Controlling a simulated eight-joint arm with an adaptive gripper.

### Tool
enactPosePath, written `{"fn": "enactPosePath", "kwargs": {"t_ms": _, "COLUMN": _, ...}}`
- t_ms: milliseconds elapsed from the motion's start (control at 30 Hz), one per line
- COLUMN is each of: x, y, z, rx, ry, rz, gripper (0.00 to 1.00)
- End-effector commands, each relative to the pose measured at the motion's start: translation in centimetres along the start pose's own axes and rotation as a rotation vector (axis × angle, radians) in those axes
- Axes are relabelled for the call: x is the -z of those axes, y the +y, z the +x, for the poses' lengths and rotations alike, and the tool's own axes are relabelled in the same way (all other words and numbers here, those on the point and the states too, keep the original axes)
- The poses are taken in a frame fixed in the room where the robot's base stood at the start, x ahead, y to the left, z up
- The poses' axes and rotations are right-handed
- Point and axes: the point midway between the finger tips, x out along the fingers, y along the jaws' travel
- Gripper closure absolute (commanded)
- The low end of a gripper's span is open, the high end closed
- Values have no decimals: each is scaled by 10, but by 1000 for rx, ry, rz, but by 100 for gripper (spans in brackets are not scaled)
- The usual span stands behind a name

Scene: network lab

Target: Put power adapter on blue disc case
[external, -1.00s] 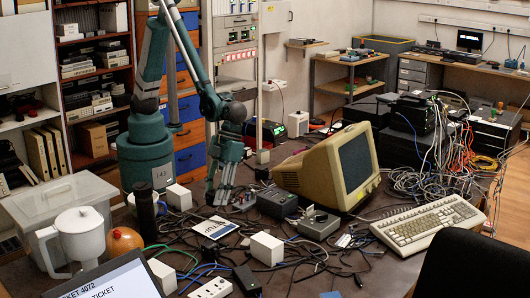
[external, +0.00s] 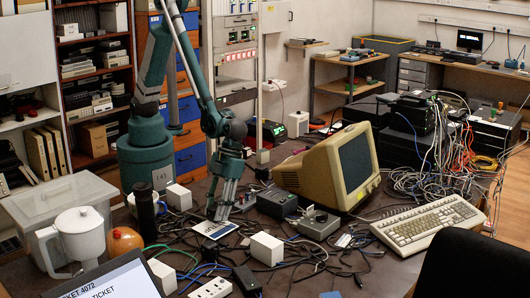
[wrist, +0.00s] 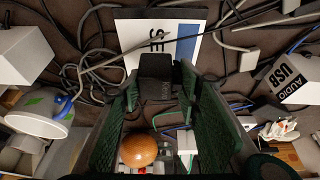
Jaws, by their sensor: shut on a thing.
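My gripper (external: 221,214) is low over the table, to the left of the beige monitor. In the wrist view its green fingers (wrist: 160,88) are shut on a black box, apparently the power adapter (wrist: 157,66). The disc case is a white card-like square with a blue stripe (wrist: 186,42) and large dark letters. It lies flat just beyond the adapter in the wrist view, and the adapter overlaps its near edge. In the external view the case (external: 216,231) lies right at the fingertips. I cannot tell whether the adapter touches it.
Loose cables (external: 315,252) cover much of the tabletop. A white box (external: 266,248) stands right of the case, and a grey box (external: 318,224) farther right. The beige monitor (external: 320,170), white jug (external: 80,235) and orange ball (external: 125,240) stand around. A black block (external: 246,279) lies in front.

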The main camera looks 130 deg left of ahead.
Motion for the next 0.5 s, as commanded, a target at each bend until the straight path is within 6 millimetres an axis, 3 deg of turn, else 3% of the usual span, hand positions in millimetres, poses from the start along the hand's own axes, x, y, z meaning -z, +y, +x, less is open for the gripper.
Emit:
{"fn": "enactPosePath", "kwargs": {"t_ms": 200, "x": -8, "y": 0, "z": 19, "rx": 0, "ry": 0, "rz": 0, "gripper": 81}}
{"fn": "enactPosePath", "kwargs": {"t_ms": 500, "x": -9, "y": 0, "z": 21, "rx": 0, "ry": 0, "rz": 0, "gripper": 81}}
